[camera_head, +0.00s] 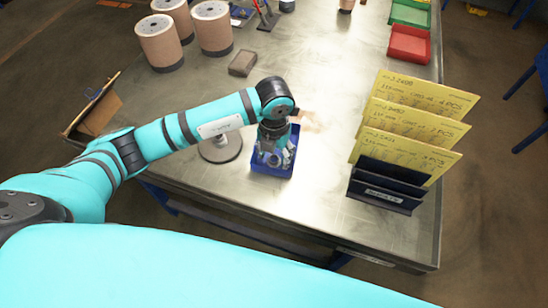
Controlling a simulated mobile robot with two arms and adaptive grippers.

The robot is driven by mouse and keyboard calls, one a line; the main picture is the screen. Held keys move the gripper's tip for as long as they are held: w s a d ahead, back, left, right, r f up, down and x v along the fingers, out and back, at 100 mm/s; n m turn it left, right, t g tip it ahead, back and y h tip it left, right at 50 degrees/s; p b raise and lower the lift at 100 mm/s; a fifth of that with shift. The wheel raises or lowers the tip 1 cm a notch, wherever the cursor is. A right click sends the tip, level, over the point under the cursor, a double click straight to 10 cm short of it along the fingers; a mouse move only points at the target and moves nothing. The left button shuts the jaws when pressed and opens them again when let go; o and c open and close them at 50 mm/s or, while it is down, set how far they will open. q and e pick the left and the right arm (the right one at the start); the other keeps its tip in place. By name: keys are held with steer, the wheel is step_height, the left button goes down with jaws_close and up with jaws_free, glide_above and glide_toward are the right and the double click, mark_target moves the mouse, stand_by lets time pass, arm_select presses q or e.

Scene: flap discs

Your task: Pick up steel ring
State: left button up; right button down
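My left arm reaches in from the left, and its gripper (271,155) points down into a small blue bin (259,171) near the front of the table. Small shiny grey metal parts (287,157) show in the bin beside the fingers. I cannot make out which of them is the steel ring, as the gripper and wrist cover part of the bin. The fingers are too small and too close to the parts to show whether they are open or hold something. My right gripper is not in view.
A round grey base (222,151) stands left of the bin, partly under my arm. A black rack (384,190) with yellow cards (407,150) stands at the right. A brown block (243,63), spools (160,44), a red bin (409,44) and a green bin (410,13) lie farther back.

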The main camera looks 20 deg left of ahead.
arm_select(q)
steer(key=c, duration=0.7)
steer(key=shift+r, duration=0.1)
